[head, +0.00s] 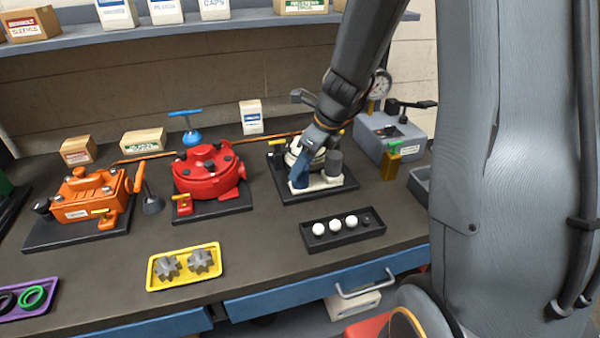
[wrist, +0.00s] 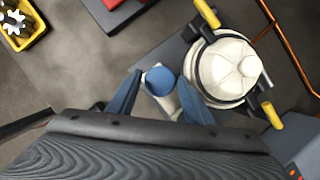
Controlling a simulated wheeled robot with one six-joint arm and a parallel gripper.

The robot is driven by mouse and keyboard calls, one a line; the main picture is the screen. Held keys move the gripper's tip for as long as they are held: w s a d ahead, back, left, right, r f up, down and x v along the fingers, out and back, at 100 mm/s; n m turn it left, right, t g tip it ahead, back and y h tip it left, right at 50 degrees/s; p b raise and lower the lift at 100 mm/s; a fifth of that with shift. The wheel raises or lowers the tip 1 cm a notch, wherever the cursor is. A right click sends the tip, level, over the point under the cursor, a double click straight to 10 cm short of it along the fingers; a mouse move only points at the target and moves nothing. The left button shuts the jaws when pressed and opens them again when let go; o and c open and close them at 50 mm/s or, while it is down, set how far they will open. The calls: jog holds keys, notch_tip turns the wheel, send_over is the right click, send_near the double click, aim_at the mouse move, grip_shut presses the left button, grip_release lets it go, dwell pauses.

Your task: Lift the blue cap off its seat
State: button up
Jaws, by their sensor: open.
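The blue cap (wrist: 160,80) shows in the wrist view as a round blue top on a pale upright seat (wrist: 166,102), beside the white motor housing (wrist: 228,68). My gripper (wrist: 160,77) is open, with one blue finger on each side of the cap. A small gap shows at the left finger; I cannot tell whether the right finger touches. In the head view my gripper (head: 302,172) is down at the white motor (head: 322,181), and my arm and fingers hide the cap there.
A red motor (head: 208,172) and an orange motor (head: 88,198) stand left. A black tray (head: 342,230) with white balls lies in front; a grey machine (head: 385,137) stands right. Bare bench lies around the yellow gear tray (head: 183,285).

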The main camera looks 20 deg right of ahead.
jog(key=shift+x, duration=0.9)
jog(key=c, duration=0.8)
jog(key=shift+r, duration=0.1)
notch_tip(320, 180, up, 10)
jog(key=shift+f, duration=0.2)
notch_tip(320, 180, up, 6)
jog(key=p, duration=0.7)
jog(key=shift+r, duration=0.2)
